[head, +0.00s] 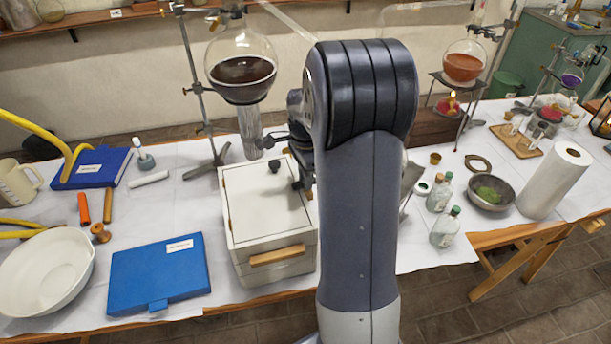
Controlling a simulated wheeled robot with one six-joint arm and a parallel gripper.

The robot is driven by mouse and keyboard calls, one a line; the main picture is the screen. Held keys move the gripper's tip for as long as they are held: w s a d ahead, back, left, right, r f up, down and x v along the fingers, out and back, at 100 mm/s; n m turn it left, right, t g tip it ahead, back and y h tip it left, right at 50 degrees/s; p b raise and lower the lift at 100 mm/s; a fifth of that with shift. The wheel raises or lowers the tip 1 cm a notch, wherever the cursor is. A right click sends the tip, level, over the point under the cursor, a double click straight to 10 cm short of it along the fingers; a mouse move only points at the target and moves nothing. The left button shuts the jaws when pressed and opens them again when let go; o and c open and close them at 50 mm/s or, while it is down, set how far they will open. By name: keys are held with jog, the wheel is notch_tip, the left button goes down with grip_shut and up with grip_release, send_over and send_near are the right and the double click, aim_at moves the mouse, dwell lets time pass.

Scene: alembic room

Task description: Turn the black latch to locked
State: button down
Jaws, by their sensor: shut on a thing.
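A white box (246,231) with a wooden front handle (277,256) stands on the table left of my arm. A small black knob (275,167) sits on its pale lid, near the back. My gripper (301,183) is low over the right part of the lid, just right of the knob, and partly hidden behind my arm. It is shut on a dark part there, which looks like the black latch. The latch's shape and the way it points cannot be made out.
A round flask of dark liquid (241,68) hangs on a metal stand (194,80) close behind the box. A blue case (160,275) and white bowl (46,270) lie left. Bottles (445,228), a grey bowl (488,192) and a paper roll (554,180) stand right.

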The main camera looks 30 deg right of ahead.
jog(key=shift+m, duration=0.6)
jog(key=c, duration=1.3)
grip_release()
notch_tip(320, 180, up, 11)
jog(key=shift+f+b, duration=0.1)
jog(key=shift+b, duration=0.25)
notch_tip(320, 180, down, 11)
jog(key=shift+r+p, duration=0.1)
jog(key=shift+p, duration=0.25)
